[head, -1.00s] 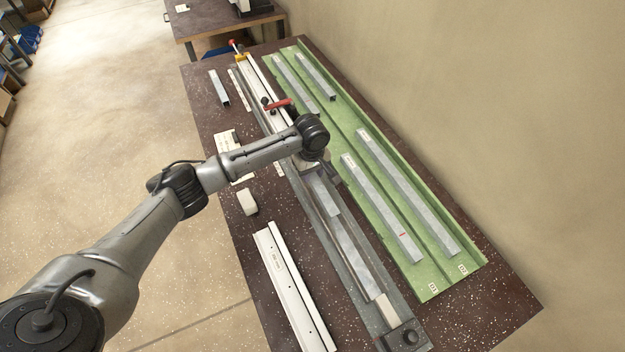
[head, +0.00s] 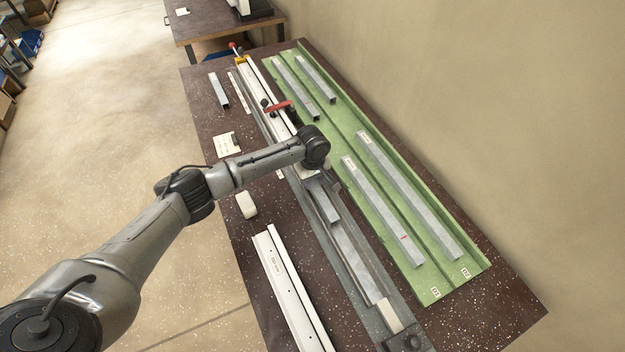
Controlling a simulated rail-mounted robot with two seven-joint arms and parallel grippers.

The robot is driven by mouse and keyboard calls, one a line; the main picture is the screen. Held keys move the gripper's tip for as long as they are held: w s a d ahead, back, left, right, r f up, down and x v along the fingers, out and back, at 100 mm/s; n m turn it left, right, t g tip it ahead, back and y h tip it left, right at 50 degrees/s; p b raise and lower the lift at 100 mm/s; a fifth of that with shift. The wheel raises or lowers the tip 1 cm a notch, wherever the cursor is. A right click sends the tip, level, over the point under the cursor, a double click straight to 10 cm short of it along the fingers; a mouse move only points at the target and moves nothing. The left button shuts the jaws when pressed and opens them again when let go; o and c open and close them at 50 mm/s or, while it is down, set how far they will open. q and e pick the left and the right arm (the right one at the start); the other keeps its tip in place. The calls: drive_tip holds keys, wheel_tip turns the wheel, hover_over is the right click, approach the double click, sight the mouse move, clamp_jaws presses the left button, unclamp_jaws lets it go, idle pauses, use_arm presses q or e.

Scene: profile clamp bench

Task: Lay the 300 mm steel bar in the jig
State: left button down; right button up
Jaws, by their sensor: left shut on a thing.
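The jig is a long grey rail (head: 365,255) running along the bench, with a pale end block (head: 390,315) and a black knob (head: 408,342) at its near end. My left gripper (head: 318,178) is over the middle of the jig, its fingers mostly hidden by my wrist. It is shut on a grey steel bar (head: 326,204), whose near end sticks out below the wrist, in line with the jig. The bar's far part is hidden, and I cannot tell whether it touches the jig. My right gripper is not in view.
A green tray (head: 432,297) with several steel bars lies to the right. A red-handled clamp (head: 278,107) stands beyond my wrist. A white profile (head: 288,290), a white block (head: 246,205) and a short bar (head: 218,91) lie left of the jig.

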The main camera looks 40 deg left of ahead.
use_arm(q)
drive_tip(key=shift+f, duration=0.3)
drive_tip(key=shift+s+a+f, duration=0.1)
drive_tip(key=shift+s+f, duration=0.05)
drive_tip(key=shift+f, duration=0.3)
drive_tip(key=c, duration=0.9)
unclamp_jaws()
drive_tip(key=shift+s+f, duration=0.1)
drive_tip(key=shift+f, duration=0.1)
drive_tip(key=shift+r, duration=0.15)
drive_tip(key=shift+o, duration=0.5)
wheel_tip(320, 180, up, 12)
drive_tip(key=p, duration=0.2)
drive_tip(key=shift+w, duration=0.25)
drive_tip(key=shift+r, duration=0.85)
